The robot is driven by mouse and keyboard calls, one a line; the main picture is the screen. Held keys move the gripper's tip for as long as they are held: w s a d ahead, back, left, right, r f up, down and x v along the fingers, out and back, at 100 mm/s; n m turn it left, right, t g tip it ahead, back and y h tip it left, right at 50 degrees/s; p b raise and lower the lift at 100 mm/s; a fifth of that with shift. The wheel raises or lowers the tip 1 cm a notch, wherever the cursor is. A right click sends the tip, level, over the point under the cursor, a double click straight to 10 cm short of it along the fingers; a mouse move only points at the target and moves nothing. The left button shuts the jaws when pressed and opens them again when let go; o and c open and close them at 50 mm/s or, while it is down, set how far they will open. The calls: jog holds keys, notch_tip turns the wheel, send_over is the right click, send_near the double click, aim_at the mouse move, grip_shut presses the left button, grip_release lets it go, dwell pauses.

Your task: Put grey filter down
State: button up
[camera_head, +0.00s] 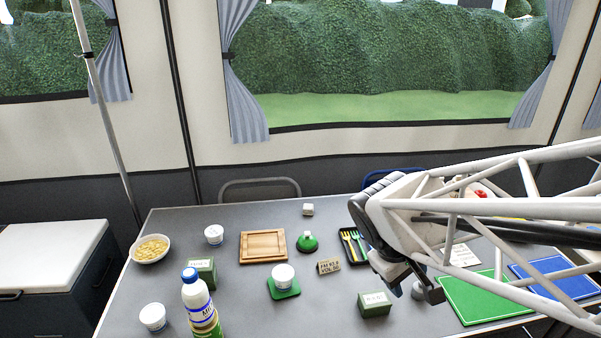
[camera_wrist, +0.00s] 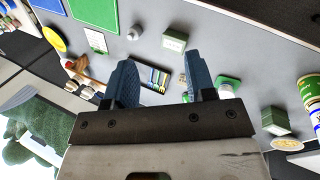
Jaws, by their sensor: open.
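My gripper (camera_head: 415,284) is over the right part of the grey table, its fingers apart. In the wrist view, my gripper (camera_wrist: 160,75) has two blue-grey fingers with nothing held between them. A small pale grey rounded piece, which may be the grey filter (camera_head: 418,290), shows near the fingertips in the head view, partly hidden by them. In the wrist view the same grey piece (camera_wrist: 134,32) appears on the tabletop, beyond the left finger and apart from it. I cannot tell for certain that it is the filter.
A green box (camera_head: 375,304) stands just left of my gripper. A black cutlery tray (camera_head: 351,258) lies behind it. Green (camera_head: 480,299) and blue (camera_head: 560,283) boards lie to the right. A wooden tray (camera_head: 263,246), a bottle (camera_head: 196,300) and several cups occupy the left.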

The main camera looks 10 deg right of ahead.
jog(key=s+a+r+m+t+y, duration=0.2)
jog(key=s+a+r+m+y, duration=0.2)
jog(key=s+a+r, duration=0.1)
jog(key=shift+s+a+r, duration=0.25)
jog(key=shift+a+r, duration=0.25)
jog(key=shift+a, duration=0.55)
